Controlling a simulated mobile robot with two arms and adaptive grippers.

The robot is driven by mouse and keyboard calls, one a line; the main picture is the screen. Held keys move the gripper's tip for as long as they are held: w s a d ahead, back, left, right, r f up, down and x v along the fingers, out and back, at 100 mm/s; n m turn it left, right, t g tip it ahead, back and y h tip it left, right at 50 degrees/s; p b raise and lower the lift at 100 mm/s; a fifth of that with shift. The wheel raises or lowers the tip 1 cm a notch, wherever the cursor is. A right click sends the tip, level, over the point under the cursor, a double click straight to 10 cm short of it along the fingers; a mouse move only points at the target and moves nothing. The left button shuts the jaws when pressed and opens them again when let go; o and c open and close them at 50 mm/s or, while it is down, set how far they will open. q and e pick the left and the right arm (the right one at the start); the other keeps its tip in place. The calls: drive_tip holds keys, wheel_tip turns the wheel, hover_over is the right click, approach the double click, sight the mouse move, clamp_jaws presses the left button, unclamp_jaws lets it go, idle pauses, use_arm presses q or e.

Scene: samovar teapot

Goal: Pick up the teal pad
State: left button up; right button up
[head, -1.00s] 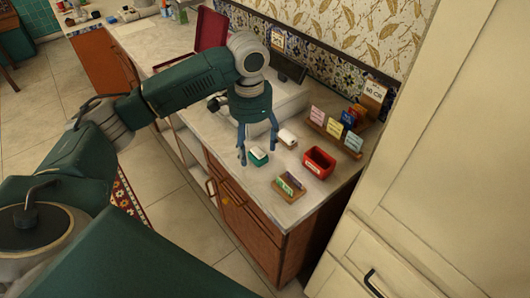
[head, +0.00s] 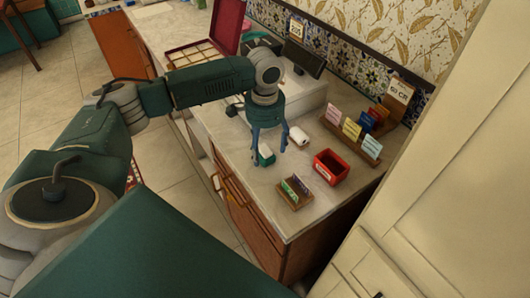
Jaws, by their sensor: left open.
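I cannot tell how far the fingertips are above the counter. The left finger partly covers the pad's edge. My right gripper is not in view.
A red bin (head: 330,166), a wooden holder with cards (head: 294,193) and a rack of coloured cards (head: 352,131) stand further right. An open box with compartments (head: 205,53) is behind. The counter (head: 228,150) is bare left of the pad.

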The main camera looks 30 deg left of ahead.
sight(264, 149)
use_arm(q)
drive_tip(key=shift+f, duration=1.25)
drive_tip(key=c, duration=1.3)
drive_tip(key=shift+r, duration=0.4)
drive_tip(key=shift+r+b, duration=0.8)
drive_tip(key=shift+r, duration=8.85)
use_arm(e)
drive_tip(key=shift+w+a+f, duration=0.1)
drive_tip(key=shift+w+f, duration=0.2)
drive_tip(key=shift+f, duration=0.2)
